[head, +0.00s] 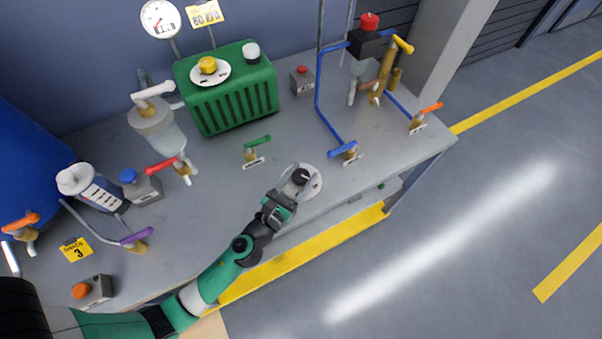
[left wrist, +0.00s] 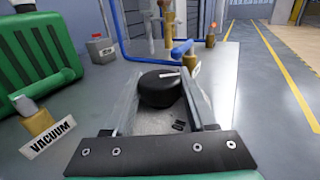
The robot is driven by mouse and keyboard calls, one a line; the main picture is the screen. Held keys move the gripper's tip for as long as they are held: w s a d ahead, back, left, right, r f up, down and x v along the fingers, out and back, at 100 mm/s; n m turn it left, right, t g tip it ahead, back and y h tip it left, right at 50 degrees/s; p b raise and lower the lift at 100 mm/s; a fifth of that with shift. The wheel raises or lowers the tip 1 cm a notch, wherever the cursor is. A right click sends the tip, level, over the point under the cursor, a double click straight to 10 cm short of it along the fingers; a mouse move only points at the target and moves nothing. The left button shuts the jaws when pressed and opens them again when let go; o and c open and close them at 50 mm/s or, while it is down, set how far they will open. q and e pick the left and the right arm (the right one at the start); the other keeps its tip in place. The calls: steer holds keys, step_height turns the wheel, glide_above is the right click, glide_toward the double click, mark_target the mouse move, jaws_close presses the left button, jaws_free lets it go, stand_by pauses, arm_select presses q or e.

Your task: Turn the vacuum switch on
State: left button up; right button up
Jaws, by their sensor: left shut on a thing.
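A black round knob (head: 300,175) sits on a pale round plate (head: 316,184) near the front edge of the grey bench. It also shows in the left wrist view (left wrist: 159,90), with a white mark on its top. My left gripper (head: 296,184) has its two fingers along either side of this knob and is shut on it. A tag reading VACUUM (left wrist: 48,138) stands by a brass valve (left wrist: 33,116) at the left of the wrist view. In the head view this valve has a green handle (head: 258,141). My right gripper is not in view.
A green ribbed pump (head: 228,95) stands at the back. A blue pipe (head: 318,90) with a blue-handled valve (head: 343,149) stands right of the knob. A small grey box with a red button (head: 302,80) is behind.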

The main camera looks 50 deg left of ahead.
arm_select(q)
steer(key=m+h+p, duration=0.1)
steer(key=h, duration=0.1)
steer(key=m+h+p, duration=0.2)
steer(key=shift+a+r+t+h, duration=0.2)
steer(key=shift+t+h, duration=0.1)
steer(key=m+h, duration=0.1)
steer(key=h, duration=0.1)
steer(key=shift+f+m+h, duration=0.15)
steer(key=shift+m+h, duration=0.65)
steer(key=shift+h, duration=0.2)
steer(key=shift+f+m+g+h+b, duration=0.15)
steer(key=shift+m+g+h+b, duration=0.25)
steer(key=shift+h, duration=0.4)
steer(key=m+g+h+b, duration=0.1)
steer(key=m+h+b, duration=0.1)
steer(key=h+b, duration=0.1)
steer(key=m+g+h+b, duration=0.2)
steer(key=h+b, duration=0.1)
steer(key=shift+d+f+m, duration=0.15)
steer(key=shift+m, duration=0.25)
steer(key=shift+d+r+m+g+h+b, duration=0.1)
steer(key=shift+r+m+g+h+b, duration=0.15)
steer(key=shift+m+g+h+b, duration=0.55)
steer(key=o, duration=1.4)
steer(key=shift+c, duration=0.2)
